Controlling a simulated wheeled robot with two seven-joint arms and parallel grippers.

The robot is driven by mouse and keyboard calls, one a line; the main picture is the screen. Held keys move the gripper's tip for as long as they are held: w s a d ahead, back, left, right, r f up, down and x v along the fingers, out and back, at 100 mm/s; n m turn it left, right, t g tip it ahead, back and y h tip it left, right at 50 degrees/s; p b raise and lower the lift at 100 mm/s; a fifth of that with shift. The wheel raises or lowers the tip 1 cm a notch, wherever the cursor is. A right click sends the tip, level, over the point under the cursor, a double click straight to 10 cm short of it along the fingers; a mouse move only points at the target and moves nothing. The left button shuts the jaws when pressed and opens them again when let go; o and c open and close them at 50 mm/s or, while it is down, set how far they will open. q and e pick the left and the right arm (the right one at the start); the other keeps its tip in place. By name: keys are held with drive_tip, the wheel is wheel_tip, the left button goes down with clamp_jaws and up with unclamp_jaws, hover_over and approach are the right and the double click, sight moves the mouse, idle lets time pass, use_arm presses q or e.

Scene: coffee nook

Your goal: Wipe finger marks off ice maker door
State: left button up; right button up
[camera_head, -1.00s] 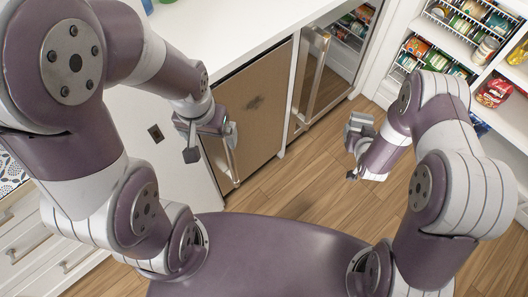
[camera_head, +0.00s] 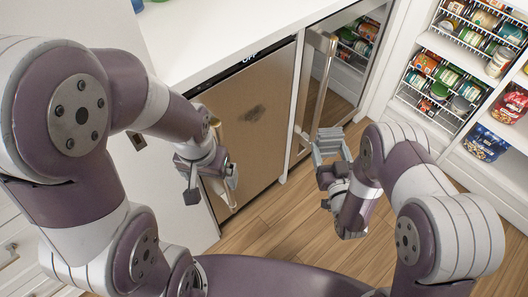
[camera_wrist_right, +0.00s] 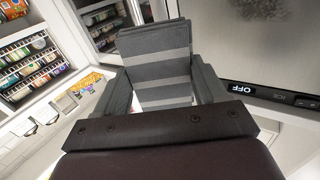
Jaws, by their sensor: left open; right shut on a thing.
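The ice maker door (camera_head: 245,140) is a brownish metal panel under the counter, with a dark smudge of finger marks (camera_head: 257,113) near its middle. In the right wrist view the door (camera_wrist_right: 240,50) is at upper right, with the smudge cut by the top edge. My right gripper (camera_head: 328,158) is shut on a grey striped folded cloth (camera_wrist_right: 160,65), to the right of the door and apart from it. My left gripper (camera_head: 208,178) is open by the door's lower left, close to its handle (camera_head: 226,192). I cannot tell whether it touches the handle.
A lit "OFF" display (camera_head: 249,58) sits above the door. A glass-fronted cooler with a long handle (camera_head: 318,85) stands to its right. Pantry shelves (camera_head: 465,60) hold cans and packets at far right. White counter (camera_head: 220,35) lies above; wooden floor (camera_head: 275,215) is clear.

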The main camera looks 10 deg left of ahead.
sight(237, 127)
drive_tip(key=shift+w+a+f+n+g+y+b, duration=0.35)
drive_tip(key=shift+a+n+g+y, duration=0.95)
drive_tip(key=shift+a, duration=2.35)
drive_tip(key=shift+w+a+f+n+g+y+b, duration=0.35)
drive_tip(key=shift+a+n+g+y, duration=0.95)
drive_tip(key=shift+a, duration=2.4)
drive_tip(key=shift+w+a+f+n+g+y+b, duration=0.2)
drive_tip(key=shift+a+f+n+g+y+b, duration=0.45)
drive_tip(key=shift+a+y, duration=2.15)
drive_tip(key=shift+w+a+r+h, duration=0.1)
drive_tip(key=shift+w+a+h, duration=0.15)
drive_tip(key=shift+a, duration=0.25)
drive_tip(key=shift+w+a+h, duration=0.1)
drive_tip(key=shift+a+h, duration=0.25)
drive_tip(key=shift+a, duration=0.2)
drive_tip(key=shift+w+a+r+h, duration=0.1)
drive_tip(key=shift+w+a+h, duration=0.15)
drive_tip(key=shift+a, duration=0.25)
